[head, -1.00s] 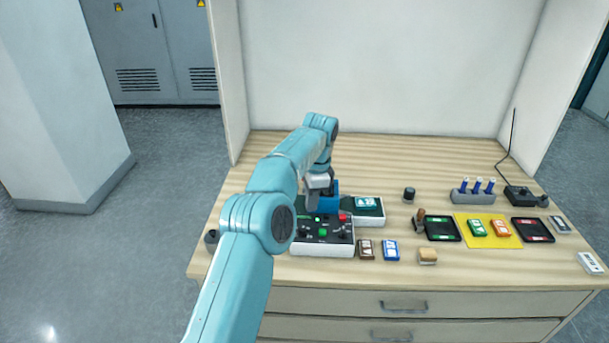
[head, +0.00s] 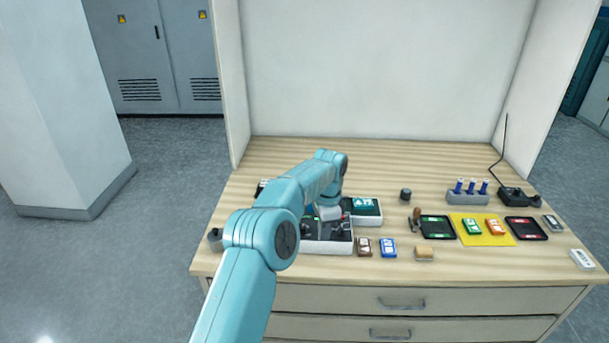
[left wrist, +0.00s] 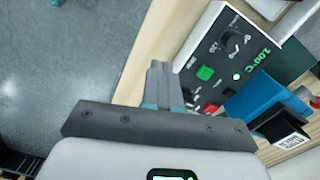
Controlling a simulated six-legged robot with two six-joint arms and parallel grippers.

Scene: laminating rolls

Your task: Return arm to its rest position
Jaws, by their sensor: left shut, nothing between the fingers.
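My left arm reaches in over the left part of the wooden workbench (head: 440,160). My left gripper (head: 341,228) is low over the control box (head: 325,247), partly hiding its panel. The fingers also show in the left wrist view (left wrist: 161,84), shut together and empty, beside the box's left side. There the panel (left wrist: 217,58) has a green button, black knobs and a lit "100°C" readout. A blue block (left wrist: 254,103) sits beside the panel. I cannot tell whether the gripper touches the box. My right gripper is not in view.
A dark green pad (head: 365,213) lies behind the box. Farther right are a black-green tray (head: 437,236), a yellow mat (head: 482,240), a black-red tray (head: 526,236) and a pen holder (head: 468,198). The bench's back is clear.

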